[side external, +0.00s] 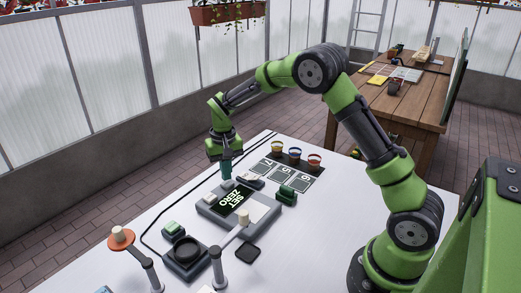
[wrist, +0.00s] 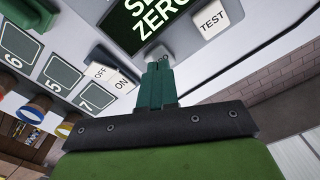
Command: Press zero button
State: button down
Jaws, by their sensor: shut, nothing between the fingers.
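A grey console (side external: 262,212) lies on the white table, with a dark display (side external: 236,201) that reads SET ZERO. The display also shows in the wrist view (wrist: 150,18). My gripper (side external: 227,178) points down over the console's far edge, beside the display. In the wrist view my gripper (wrist: 158,62) has its green fingers together and empty. A pale button (wrist: 150,52) sits right at the fingertips, mostly hidden by them; its label is not visible. I cannot tell whether the fingertips touch it. A white TEST button (wrist: 211,19) is to its right, and an OFF/ON switch (wrist: 110,77) to its left.
Numbered dark pads (side external: 283,172) and several coloured cups (side external: 295,154) stand behind the console. A green block (side external: 287,194) is at its right. A round black-topped device (side external: 186,254) and a post with an orange disc (side external: 122,239) stand at the front left.

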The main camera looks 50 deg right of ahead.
jog(key=shift+f, duration=0.1)
jog(key=shift+f, duration=1.05)
jog(key=shift+r, duration=1.15)
jog(key=shift+r, duration=3)
